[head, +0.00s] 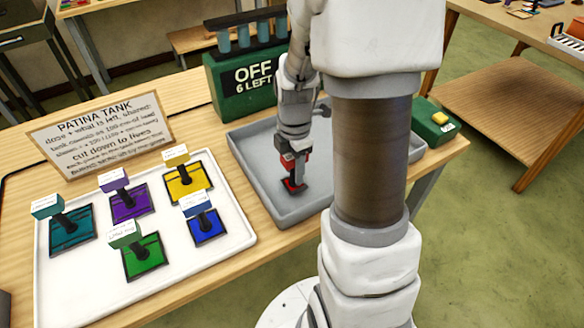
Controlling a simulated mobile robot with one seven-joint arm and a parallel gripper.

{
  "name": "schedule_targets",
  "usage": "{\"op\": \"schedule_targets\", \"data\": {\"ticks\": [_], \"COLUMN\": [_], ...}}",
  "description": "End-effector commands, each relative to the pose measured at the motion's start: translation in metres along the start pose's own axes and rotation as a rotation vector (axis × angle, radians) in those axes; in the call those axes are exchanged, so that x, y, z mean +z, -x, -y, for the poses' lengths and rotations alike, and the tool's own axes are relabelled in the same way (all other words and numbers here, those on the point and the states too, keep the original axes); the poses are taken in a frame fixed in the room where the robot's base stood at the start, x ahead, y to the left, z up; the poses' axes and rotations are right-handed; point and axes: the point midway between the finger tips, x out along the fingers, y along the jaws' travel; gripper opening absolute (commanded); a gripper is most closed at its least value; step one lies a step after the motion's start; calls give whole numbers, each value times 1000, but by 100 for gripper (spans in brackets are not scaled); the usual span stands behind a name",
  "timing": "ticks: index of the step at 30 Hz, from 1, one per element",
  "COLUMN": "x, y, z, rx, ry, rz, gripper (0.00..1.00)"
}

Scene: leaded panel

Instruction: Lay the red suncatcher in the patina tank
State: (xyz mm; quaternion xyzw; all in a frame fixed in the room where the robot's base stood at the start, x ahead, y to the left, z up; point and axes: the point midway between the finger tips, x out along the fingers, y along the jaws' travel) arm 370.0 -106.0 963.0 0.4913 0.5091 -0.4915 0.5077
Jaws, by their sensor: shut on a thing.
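The red suncatcher (295,185) is a small red square with a dark border, at the lower end of my gripper (292,166). My gripper points down and is shut on it, over the left part of a grey, shallow, rimmed tray (267,207), which appears to be the patina tank. I cannot tell whether the suncatcher touches the tray floor or hangs just above it. My arm hides much of the tray's middle and right side.
A white tray (75,310) on the left holds several suncatchers with upright posts and tags, including purple (130,203) and green (144,258). A sign (101,128) reads "PATINA TANK". A green box with a yellow button (440,118) stands right.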

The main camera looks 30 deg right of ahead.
Motion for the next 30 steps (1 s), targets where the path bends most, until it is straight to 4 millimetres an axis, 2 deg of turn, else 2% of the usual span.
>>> {"op": "schedule_targets", "data": {"ticks": [3, 14, 15, 20, 30], "x": [0, 0, 0, 0, 0], "y": [-10, -14, -14, -13, -10], "z": [0, 0, 0, 0, 0], "rx": [-1, 1, 1, 1, 1], "ry": [0, 0, 0, 0, 0], "rz": [0, 1, 1, 1, 1], "gripper": [0, 0, 44, 72, 72]}}
